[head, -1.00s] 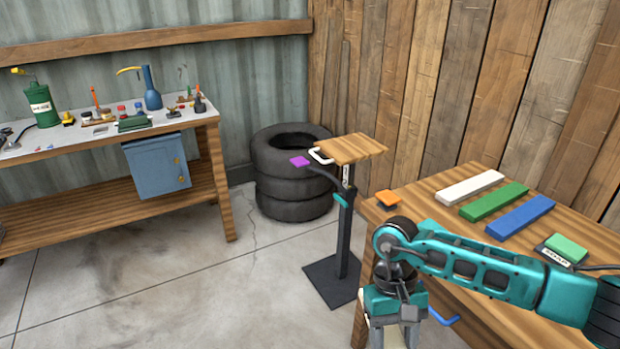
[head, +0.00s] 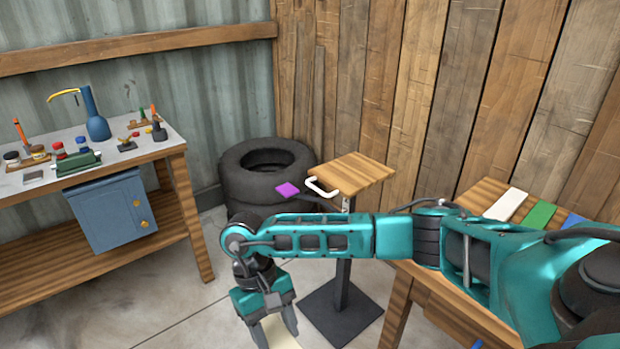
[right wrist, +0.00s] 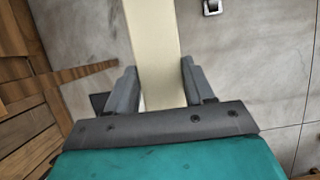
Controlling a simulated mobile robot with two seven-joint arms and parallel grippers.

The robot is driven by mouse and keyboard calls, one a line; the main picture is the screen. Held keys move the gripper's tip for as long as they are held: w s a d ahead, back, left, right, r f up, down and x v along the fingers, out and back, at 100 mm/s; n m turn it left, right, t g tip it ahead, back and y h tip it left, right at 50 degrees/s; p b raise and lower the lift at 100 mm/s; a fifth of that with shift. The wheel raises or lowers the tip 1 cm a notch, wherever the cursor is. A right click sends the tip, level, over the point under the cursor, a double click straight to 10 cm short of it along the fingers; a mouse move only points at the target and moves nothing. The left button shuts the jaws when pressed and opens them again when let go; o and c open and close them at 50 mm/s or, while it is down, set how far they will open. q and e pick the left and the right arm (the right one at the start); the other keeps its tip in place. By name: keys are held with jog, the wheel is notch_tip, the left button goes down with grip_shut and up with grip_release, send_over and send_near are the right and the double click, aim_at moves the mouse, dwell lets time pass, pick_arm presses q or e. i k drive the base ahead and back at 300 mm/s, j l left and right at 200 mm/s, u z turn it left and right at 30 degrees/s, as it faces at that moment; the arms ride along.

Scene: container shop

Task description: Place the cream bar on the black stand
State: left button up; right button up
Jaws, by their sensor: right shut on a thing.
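The cream bar (head: 281,333) is in my right gripper (head: 270,312), low in the head view and cut off by the bottom edge. In the right wrist view the cream bar (right wrist: 155,45) runs lengthwise away between the two fingers of my right gripper (right wrist: 160,90), which is shut on it. The black stand (head: 342,310) has a dark post and square base on the floor, and a wooden top (head: 355,173) with a white handle. My right arm crosses in front of its post. The gripper is left of the post and apart from it. My left gripper is out of view.
A wooden table (head: 482,193) at the right holds white, green and blue bars, partly hidden by my arm. Stacked tyres (head: 235,172) stand behind the stand. A purple pad (head: 287,190) juts left of its top. A workbench (head: 178,150) is at the left.

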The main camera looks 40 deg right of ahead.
aim_at(351, 170)
jog(key=i+j+z, duration=0.2)
jog(key=i, duration=0.3)
jog(key=i+j+z, duration=0.2)
jog(key=i, duration=0.35)
jog(key=i+j+z, duration=0.1)
jog(key=i+z, duration=0.15)
jog(key=z, duration=0.15)
jog(key=i+j+z, duration=0.2)
jog(key=z, duration=0.2)
jog(key=i+j+z, duration=0.3)
jog(key=z, duration=0.15)
jog(key=i+j+z, duration=0.2)
jog(key=z, duration=0.2)
jog(key=i+j+z, duration=0.2)
jog(key=j, duration=0.2)
jog(key=j+z, duration=0.25)
jog(key=i+j, duration=0.05)
jog(key=j, duration=0.05)
